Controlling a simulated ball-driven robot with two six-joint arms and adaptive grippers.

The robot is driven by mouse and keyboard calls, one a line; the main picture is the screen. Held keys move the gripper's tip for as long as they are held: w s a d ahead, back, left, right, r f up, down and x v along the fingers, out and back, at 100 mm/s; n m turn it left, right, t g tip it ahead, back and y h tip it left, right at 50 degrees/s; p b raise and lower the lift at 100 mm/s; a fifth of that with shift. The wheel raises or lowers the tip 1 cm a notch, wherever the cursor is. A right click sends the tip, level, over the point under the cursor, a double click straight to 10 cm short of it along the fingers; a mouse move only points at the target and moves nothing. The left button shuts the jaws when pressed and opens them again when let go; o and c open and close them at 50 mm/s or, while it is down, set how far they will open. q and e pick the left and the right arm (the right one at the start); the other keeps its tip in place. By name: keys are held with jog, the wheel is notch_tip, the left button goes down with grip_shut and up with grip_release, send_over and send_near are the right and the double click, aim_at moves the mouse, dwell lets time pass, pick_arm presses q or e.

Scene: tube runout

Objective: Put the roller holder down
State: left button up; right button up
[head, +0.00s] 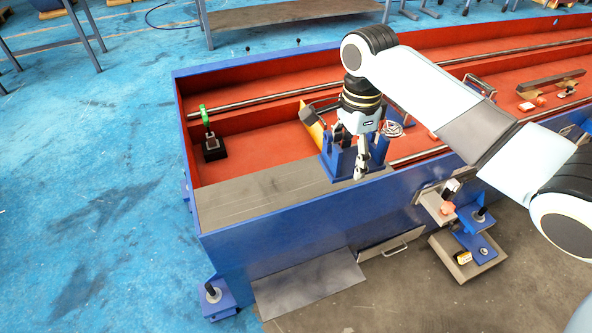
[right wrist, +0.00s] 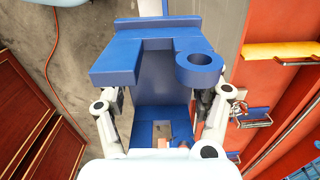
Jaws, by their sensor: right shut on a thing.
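The blue roller holder (head: 338,166) is in the grasp of my right gripper (head: 353,152), near the right end of the grey plate on the bench's front edge. In the right wrist view the holder (right wrist: 155,80) fills the space between the two fingers, with a round ring at its right and a squared arm at its left. My right gripper is shut on it. I cannot tell whether its underside touches the plate. My left gripper is not in view.
The grey plate (head: 262,193) is bare to the left of the holder. The long blue bench (head: 300,222) has a red inside (head: 255,128) with a rod along it. A black stand (head: 213,150) with a green top is at its left end. A yellow piece (head: 312,124) lies behind the holder.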

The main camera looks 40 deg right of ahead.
jog(key=shift+w+d+r+n, duration=0.1)
jog(key=shift+w+r+n, duration=0.2)
jog(key=shift+w+r, duration=0.15)
jog(key=w+a+f+b, duration=0.2)
jog(key=w+a+f, duration=0.1)
jog(key=w, duration=0.1)
jog(key=b, duration=0.1)
send_over(295, 181)
notch_tip(295, 181, down, 4)
jog(key=shift+r, duration=0.15)
jog(key=shift+f+b, duration=0.55)
jog(key=shift+f, duration=1.45)
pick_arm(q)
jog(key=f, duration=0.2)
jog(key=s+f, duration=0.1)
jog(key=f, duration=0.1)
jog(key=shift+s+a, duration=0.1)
pick_arm(e)
jog(key=o, duration=1.7)
jog(key=shift+s+f, duration=0.1)
